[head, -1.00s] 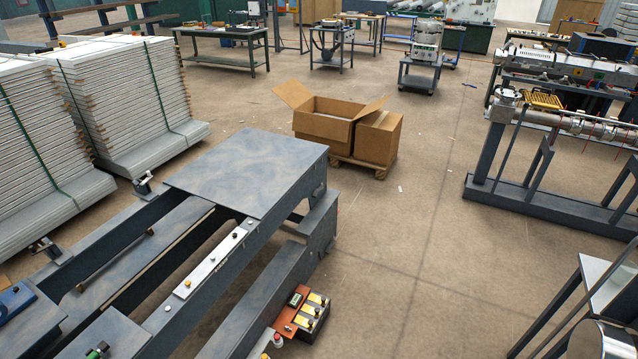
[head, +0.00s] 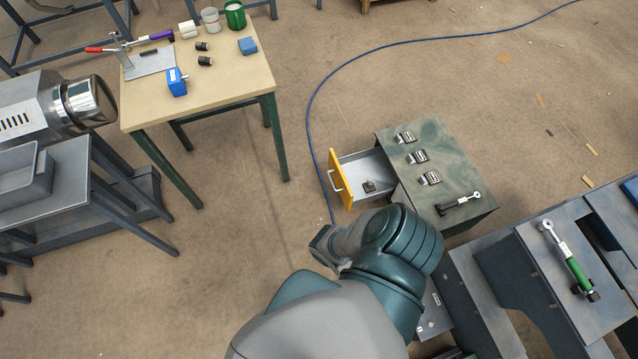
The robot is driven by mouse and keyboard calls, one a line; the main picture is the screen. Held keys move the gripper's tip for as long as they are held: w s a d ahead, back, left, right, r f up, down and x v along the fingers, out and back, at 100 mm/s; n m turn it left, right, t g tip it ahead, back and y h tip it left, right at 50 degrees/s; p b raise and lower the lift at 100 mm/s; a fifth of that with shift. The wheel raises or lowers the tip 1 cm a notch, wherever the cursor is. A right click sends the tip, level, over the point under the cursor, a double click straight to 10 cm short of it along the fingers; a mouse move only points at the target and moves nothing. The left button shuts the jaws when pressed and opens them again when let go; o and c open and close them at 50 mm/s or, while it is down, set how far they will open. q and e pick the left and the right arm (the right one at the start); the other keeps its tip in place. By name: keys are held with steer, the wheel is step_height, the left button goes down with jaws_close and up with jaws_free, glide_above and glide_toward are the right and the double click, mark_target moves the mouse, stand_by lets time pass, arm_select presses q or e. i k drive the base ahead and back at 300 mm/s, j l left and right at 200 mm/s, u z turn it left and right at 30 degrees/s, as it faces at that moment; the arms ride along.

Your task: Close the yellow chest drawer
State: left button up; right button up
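The yellow-fronted drawer (head: 340,182) juts out from the left side of a low chest with a green-grey top (head: 440,165). It is open, with its grey inside showing and a small dark item (head: 369,187) lying in it. The bar handle (head: 335,177) is on the yellow front. One of my arms comes in from the bottom middle and bends just below the drawer. I cannot tell which arm it is. It hides the chest's lower front corner. No gripper fingers can be made out, and the other arm is not in view.
A wooden-topped table (head: 215,80) with tools and cups stands upper left. A blue cable (head: 400,42) curves over the floor past the drawer. A grey metal frame (head: 560,280) lies close on the right.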

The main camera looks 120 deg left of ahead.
mark_target(349, 173)
steer(key=k+u, duration=0.1)
steer(key=u, duration=3.5)
